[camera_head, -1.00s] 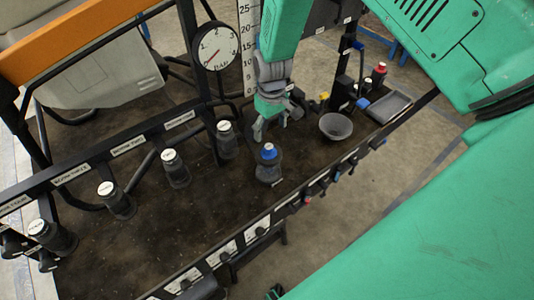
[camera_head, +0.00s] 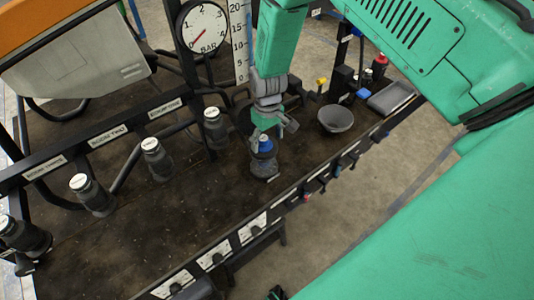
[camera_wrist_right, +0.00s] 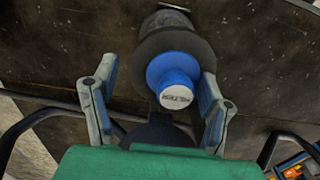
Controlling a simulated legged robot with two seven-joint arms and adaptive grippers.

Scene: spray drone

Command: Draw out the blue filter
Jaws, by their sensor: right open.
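The blue filter (camera_head: 265,144) is a blue knob with a white labelled top, set in a dark housing (camera_head: 264,165) that stands on the dark bench. In the right wrist view the filter (camera_wrist_right: 175,83) sits between the two grey fingers, slightly nearer the right finger, with its housing behind it. My right gripper (camera_head: 266,130) is above and around the filter's top in the head view, and partly hides it. In the right wrist view my right gripper (camera_wrist_right: 158,105) is open, its fingers apart. I cannot tell whether a finger touches the knob. My left gripper is not in view.
A grey bowl (camera_head: 335,118) and a grey tray (camera_head: 391,97) stand to the right. Several dark boom filters with white tops line the left side, one (camera_head: 215,129) close by. A pressure gauge (camera_head: 203,28) stands behind. The front edge carries switches.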

